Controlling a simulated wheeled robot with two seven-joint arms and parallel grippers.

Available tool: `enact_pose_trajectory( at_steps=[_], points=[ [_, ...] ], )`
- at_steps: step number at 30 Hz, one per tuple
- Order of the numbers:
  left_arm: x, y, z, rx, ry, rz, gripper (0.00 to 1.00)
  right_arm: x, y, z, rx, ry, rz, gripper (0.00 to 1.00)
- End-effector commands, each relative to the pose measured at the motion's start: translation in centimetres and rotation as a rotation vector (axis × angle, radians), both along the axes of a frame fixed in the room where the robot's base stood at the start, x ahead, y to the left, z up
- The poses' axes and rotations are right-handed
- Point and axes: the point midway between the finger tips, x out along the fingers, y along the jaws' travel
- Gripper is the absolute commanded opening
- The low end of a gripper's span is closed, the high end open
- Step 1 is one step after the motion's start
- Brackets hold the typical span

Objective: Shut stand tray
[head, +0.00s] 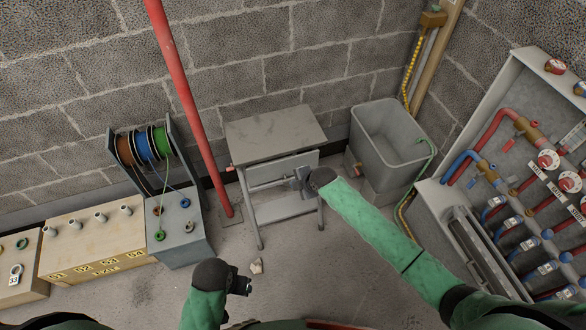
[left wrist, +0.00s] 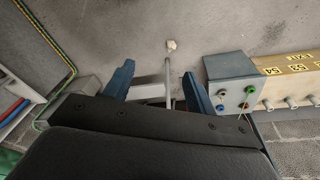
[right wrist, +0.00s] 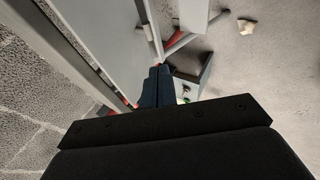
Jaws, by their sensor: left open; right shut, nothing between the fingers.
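The grey metal stand (head: 276,134) stands against the block wall, with a flat top, thin legs and a pale panel with a bar below the top. I cannot tell which part is the tray or how far out it is. My right gripper (head: 303,180) is shut and empty at the stand's right front, below its top. In the right wrist view its closed fingers (right wrist: 157,86) are beside a long grey panel (right wrist: 105,35); contact is unclear. My left gripper (head: 243,286) is open and empty, low in front of the stand. Its spread fingers (left wrist: 158,82) also show in the left wrist view.
A reel holder (head: 150,150) on a grey box and a cream socket bench (head: 95,240) stand left. A red pipe (head: 180,85) rises beside the stand. A grey sink (head: 392,140) and a valve panel (head: 530,170) are right. A small pale lump (head: 257,266) lies on the floor.

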Motion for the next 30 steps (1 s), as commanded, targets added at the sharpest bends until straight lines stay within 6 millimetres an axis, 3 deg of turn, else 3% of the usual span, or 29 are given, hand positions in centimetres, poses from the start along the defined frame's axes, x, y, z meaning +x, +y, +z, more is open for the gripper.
enact_pose_trajectory(
  at_steps=[9,14,23,30],
  points=[
    [-1.3,0.3,5.5,-0.008,-0.005,0.002,0.56,0.0,0.0,-1.1,0.024,-0.072,-0.001,0.0],
    [-1.8,0.3,7.1,-0.013,-0.009,0.0,0.56,0.1,0.0,-1.5,0.034,-0.102,0.001,0.0],
    [-1.1,-1.2,5.2,-0.045,-0.05,-0.017,0.56,0.2,0.1,-2.4,0.054,-0.162,-0.001,0.0],
    [-0.1,-3.2,2.4,-0.092,-0.103,-0.037,0.56,0.4,0.1,-3.7,0.078,-0.241,0.001,0.0]
  ],
)
